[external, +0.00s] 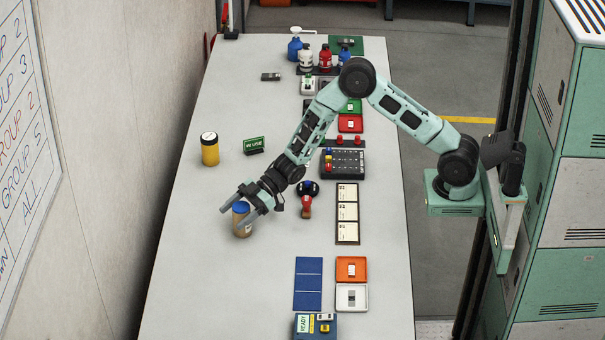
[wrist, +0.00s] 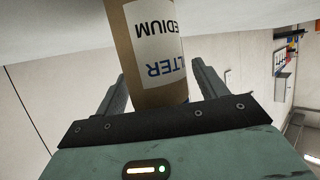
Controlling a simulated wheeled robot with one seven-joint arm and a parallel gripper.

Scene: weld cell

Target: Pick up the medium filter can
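The medium filter can (external: 242,225) is a tan cylinder with a blue lid, upright on the table at the left of centre in the external view. In the wrist view the can (wrist: 145,58) shows a white label with "MEDIUM" printed on it, upside down. My gripper (external: 239,211) is open, with one finger on each side of the can. In the wrist view the gripper fingers (wrist: 160,85) stand apart around it, and a gap shows beside the right finger. Contact on the left side is hard to tell.
A yellow can with a dark-rimmed white lid (external: 209,149) and a green sign (external: 254,145) stand farther back. A stamp-like red item (external: 306,205), a card strip (external: 347,213) and blue panels (external: 308,284) lie to the right. The table (external: 190,270) is clear at front left.

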